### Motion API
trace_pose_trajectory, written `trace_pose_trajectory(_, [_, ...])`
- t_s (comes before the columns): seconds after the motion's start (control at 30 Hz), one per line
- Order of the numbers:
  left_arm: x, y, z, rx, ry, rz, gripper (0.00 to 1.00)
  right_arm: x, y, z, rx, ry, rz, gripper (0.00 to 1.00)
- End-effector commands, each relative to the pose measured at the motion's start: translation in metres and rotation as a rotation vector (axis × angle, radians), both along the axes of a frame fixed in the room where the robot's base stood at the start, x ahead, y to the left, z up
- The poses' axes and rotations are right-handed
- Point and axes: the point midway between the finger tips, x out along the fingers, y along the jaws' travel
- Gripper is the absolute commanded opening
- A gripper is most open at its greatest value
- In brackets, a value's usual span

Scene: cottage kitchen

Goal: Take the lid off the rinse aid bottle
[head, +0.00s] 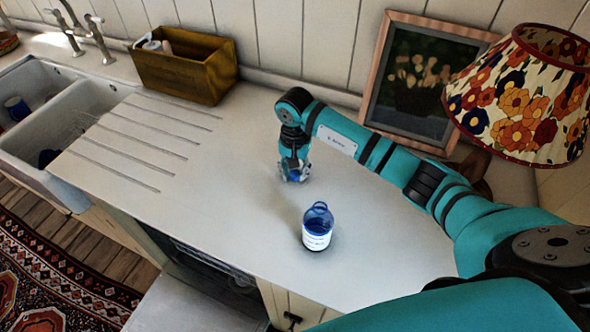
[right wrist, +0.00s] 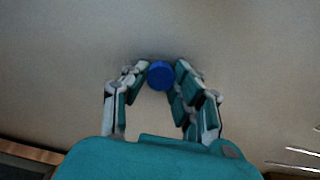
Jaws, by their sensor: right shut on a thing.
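The rinse aid bottle (head: 317,230) stands upright on the pale counter, clear with blue liquid and a white label. Its top shows as an open ring with no lid on it. My right gripper (head: 295,175) is behind and slightly left of the bottle, apart from it, pointing down close to the counter. It is shut on the blue lid, which shows as a blue disc (right wrist: 161,75) between the fingertips in the right wrist view. I cannot tell whether the lid touches the counter. My left gripper is not in view.
A wooden box (head: 185,72) with small items stands at the back left, near the white sink (head: 90,105). A framed picture (head: 420,85) and a floral lamp (head: 525,95) stand at the back right. The grooved counter (head: 225,190) left of the bottle is clear.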

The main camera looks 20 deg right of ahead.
Motion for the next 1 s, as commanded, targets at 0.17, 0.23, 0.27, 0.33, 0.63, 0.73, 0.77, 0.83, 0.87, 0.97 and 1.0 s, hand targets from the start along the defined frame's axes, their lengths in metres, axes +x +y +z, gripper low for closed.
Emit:
trace_pose_trajectory(0.17, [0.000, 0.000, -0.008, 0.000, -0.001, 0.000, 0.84, 0.000, 0.000, -0.007, -0.001, 0.001, -0.001, 0.00])
trace_pose_trajectory(0.23, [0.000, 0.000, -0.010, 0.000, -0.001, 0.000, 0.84, -0.001, 0.000, -0.010, -0.001, 0.001, 0.000, 0.00])
trace_pose_trajectory(0.27, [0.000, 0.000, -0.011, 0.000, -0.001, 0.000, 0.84, -0.001, 0.000, -0.011, -0.001, 0.003, 0.000, 0.00])
trace_pose_trajectory(0.33, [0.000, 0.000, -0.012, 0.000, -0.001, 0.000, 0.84, -0.002, 0.000, -0.012, -0.001, 0.004, 0.000, 0.27])
trace_pose_trajectory(0.63, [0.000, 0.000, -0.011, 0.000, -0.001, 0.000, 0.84, -0.004, 0.000, -0.014, -0.002, 0.012, 0.002, 0.49])
trace_pose_trajectory(0.73, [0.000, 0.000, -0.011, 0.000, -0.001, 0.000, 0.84, -0.004, 0.000, -0.014, -0.002, 0.012, 0.002, 0.49])
trace_pose_trajectory(0.77, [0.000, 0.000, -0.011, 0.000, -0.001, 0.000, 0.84, -0.004, 0.000, -0.014, -0.002, 0.012, 0.002, 0.49])
trace_pose_trajectory(0.83, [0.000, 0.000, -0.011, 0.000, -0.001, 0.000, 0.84, -0.004, 0.000, -0.014, -0.002, 0.011, 0.002, 0.49])
trace_pose_trajectory(0.87, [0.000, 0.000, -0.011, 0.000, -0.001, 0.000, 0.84, -0.004, 0.000, -0.013, -0.002, 0.011, 0.002, 0.49])
trace_pose_trajectory(0.97, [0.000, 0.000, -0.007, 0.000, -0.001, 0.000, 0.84, -0.004, 0.001, -0.010, -0.001, 0.012, 0.002, 0.49])
trace_pose_trajectory(1.0, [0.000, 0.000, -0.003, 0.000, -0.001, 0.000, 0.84, -0.004, 0.001, -0.007, -0.001, 0.012, 0.002, 0.49])
